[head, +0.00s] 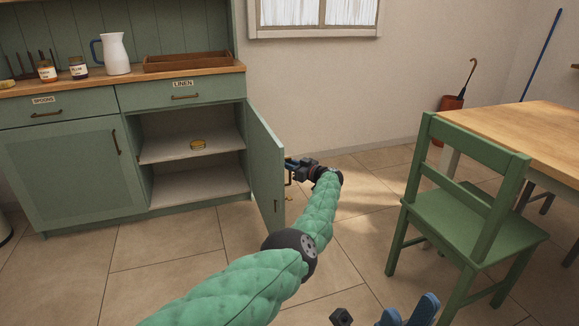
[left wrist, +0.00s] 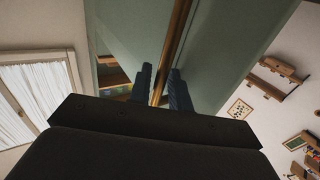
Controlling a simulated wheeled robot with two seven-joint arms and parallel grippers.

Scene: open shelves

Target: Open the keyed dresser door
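The green dresser door (head: 266,165) stands swung wide open at the right side of the lower cabinet. A small brass piece (head: 289,198) shows near its edge. My left gripper (head: 291,167) is at the outer face of the door. In the left wrist view its two dark fingers (left wrist: 160,85) stand close on either side of the brass door handle (left wrist: 178,40) and appear shut on it. My right gripper (head: 385,315) is at the bottom edge of the head view, partly cut off, with blue parts showing; it is away from the dresser.
A closed door (head: 65,172) is at the left, under drawers. A green chair (head: 470,220) and wooden table (head: 530,128) stand at the right. Floor between dresser and chair is clear.

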